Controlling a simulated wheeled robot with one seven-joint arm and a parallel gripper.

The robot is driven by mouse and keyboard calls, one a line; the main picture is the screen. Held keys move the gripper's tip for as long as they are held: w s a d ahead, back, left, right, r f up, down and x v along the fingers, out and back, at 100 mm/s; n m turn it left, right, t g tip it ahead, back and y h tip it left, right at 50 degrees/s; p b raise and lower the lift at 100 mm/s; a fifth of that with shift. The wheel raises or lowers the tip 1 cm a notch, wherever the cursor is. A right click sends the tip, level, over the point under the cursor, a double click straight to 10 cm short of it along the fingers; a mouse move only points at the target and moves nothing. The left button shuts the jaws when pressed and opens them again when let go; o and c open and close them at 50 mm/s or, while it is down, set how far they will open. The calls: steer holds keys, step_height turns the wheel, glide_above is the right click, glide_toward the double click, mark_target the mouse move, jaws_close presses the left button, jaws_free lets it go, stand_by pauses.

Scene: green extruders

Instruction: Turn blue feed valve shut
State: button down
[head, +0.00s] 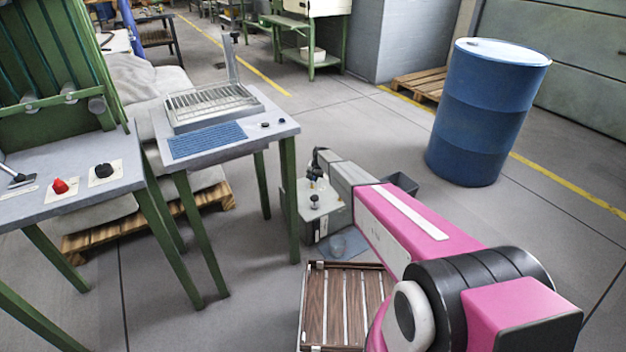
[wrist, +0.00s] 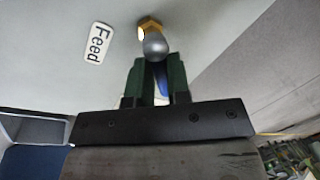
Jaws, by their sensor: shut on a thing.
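The blue feed valve shows in the wrist view as a blue lever (wrist: 161,82) below a silver rounded body and a brass nut (wrist: 150,24). A white "Feed" label (wrist: 97,43) is on the pale panel to its left. My gripper (wrist: 157,76) has its two green fingers on either side of the lever and is shut on it. The fingers hide much of the lever, so I cannot tell its full angle. In the head view my arm reaches to a grey unit (head: 318,212) on the floor, and the valve cannot be made out there.
A table with a grey slatted tray and blue mat (head: 208,140) stands left of the unit. A green-framed bench with a red knob (head: 60,186) is at far left. A brown slatted crate (head: 340,300) lies in front. A blue drum (head: 487,110) stands at right.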

steer(key=m, duration=0.4)
steer(key=shift+s+d+m+t, duration=0.3)
steer(key=shift+d+t, duration=0.1)
steer(key=shift+s+d+m+t+h, duration=0.15)
steer(key=shift+m+h, duration=0.1)
steer(key=shift+m, duration=0.75)
steer(key=shift+s+d+m+t+h, duration=0.15)
steer(key=shift+m+h, duration=0.1)
steer(key=shift+m, duration=0.75)
steer(key=c, duration=1.1)
jaws_free()
steer(key=shift+r, duration=0.1)
steer(key=r, duration=0.3)
steer(key=s+r, duration=0.1)
steer(key=r, duration=0.3)
steer(key=d+r, duration=0.1)
steer(key=r, duration=0.2)
steer(key=shift+s+r, duration=0.25)
steer(key=shift+s, duration=0.15)
steer(key=shift+s, duration=0.1)
